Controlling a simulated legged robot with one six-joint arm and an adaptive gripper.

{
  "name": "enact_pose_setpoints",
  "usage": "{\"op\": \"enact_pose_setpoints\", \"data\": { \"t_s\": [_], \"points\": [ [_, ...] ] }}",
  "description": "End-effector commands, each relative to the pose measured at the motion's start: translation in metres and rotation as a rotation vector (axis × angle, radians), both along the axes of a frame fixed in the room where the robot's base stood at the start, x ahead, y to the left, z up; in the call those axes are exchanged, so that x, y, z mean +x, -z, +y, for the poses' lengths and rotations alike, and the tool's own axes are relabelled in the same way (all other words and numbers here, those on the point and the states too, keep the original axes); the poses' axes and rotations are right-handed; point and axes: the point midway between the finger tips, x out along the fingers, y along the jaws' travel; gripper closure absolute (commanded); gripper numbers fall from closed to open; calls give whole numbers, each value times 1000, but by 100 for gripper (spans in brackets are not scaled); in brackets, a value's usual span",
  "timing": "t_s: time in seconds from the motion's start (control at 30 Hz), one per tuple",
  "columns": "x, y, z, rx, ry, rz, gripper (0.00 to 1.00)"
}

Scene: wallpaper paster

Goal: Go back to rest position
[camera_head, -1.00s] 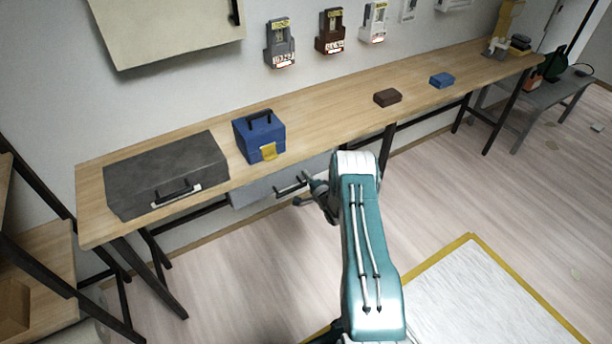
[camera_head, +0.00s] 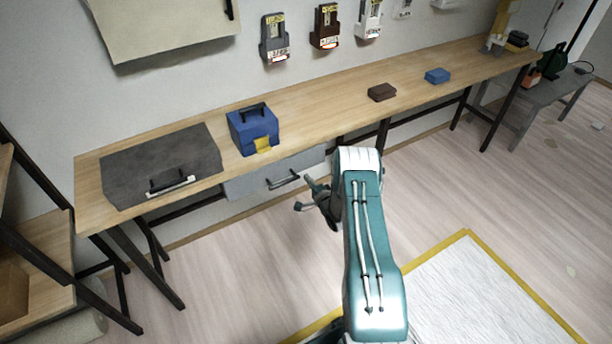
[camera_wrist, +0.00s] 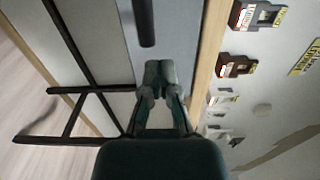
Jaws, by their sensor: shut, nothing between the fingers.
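My gripper (camera_head: 309,193) is in front of the long wooden workbench (camera_head: 310,103), just right of the grey drawer (camera_head: 245,182) under the bench top. In the head view it is apart from the drawer's dark handle (camera_head: 283,181). In the wrist view my gripper (camera_wrist: 158,72) has its fingers together with nothing between them. The drawer front (camera_wrist: 172,40) and its handle (camera_wrist: 144,22) show beyond the fingertips there.
On the bench are a grey case (camera_head: 160,165), a blue toolbox (camera_head: 252,130), a brown box (camera_head: 382,92) and a small blue box (camera_head: 437,76). Dark bench legs stand below. A yellow-edged white mat (camera_head: 480,295) lies on the floor at right.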

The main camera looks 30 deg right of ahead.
Motion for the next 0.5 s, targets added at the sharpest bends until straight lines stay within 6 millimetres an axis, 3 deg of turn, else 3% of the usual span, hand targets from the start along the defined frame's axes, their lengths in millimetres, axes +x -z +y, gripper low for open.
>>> {"op": "enact_pose_setpoints", "data": {
  "t_s": [0.3,0.5],
  "points": [
    [-52,1,-4,4,2,3,100],
    [-73,1,-4,3,1,1,100]
  ]
}}
